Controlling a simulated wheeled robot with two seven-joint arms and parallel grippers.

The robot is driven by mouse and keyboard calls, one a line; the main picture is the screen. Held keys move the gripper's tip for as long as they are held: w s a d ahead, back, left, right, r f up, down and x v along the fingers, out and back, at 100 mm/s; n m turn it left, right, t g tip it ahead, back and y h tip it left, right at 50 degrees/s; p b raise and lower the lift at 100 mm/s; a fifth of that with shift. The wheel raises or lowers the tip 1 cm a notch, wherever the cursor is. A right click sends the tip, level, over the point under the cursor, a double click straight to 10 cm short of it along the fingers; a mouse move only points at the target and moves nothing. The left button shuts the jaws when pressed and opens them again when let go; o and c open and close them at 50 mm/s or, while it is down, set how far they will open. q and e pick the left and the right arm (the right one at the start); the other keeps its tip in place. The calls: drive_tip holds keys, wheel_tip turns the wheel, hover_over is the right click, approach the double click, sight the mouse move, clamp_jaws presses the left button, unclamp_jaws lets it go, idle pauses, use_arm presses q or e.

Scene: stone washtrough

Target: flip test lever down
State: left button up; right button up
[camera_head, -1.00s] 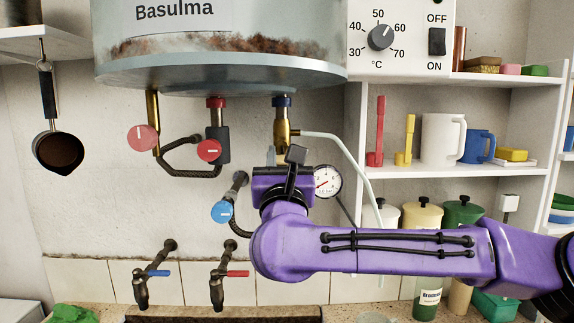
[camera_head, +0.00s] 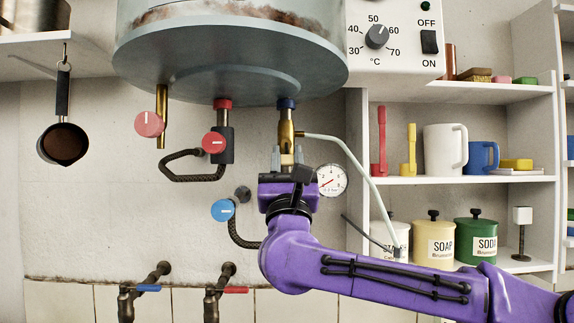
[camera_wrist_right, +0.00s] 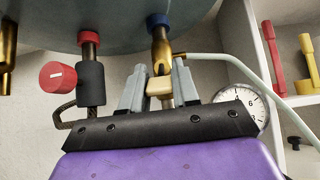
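A brass valve (camera_head: 286,128) with a blue collar hangs under the boiler, with a pale hose leaving its right side. A small beige tab (camera_wrist_right: 160,87) shows just below the valve in the right wrist view. It looks like the test lever's end, but its link to the valve is partly hidden. My right gripper (camera_head: 287,158) points up beneath the valve. Its two grey fingertips (camera_wrist_right: 161,75) stand on either side of the tab. I cannot tell whether they touch or grip it. My left gripper is out of view.
The round boiler tank (camera_head: 230,70) is close above the gripper. A pressure gauge (camera_head: 331,180) sits just right of it. Red-knobbed (camera_head: 213,142) and blue-knobbed (camera_head: 223,210) valves are to the left. Shelves with mugs and canisters (camera_head: 433,240) stand at right.

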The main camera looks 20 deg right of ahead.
drive_tip(key=o, duration=0.3)
drive_tip(key=shift+d, duration=0.15)
drive_tip(key=shift+f, duration=0.1)
drive_tip(key=shift+s+a+f+b, duration=0.2)
drive_tip(key=shift+f+b, duration=0.05)
drive_tip(key=shift+b, duration=0.05)
drive_tip(key=b+v, duration=0.4)
drive_tip(key=v, duration=0.5)
drive_tip(key=shift+s+f, duration=0.2)
drive_tip(key=shift+s, duration=0.05)
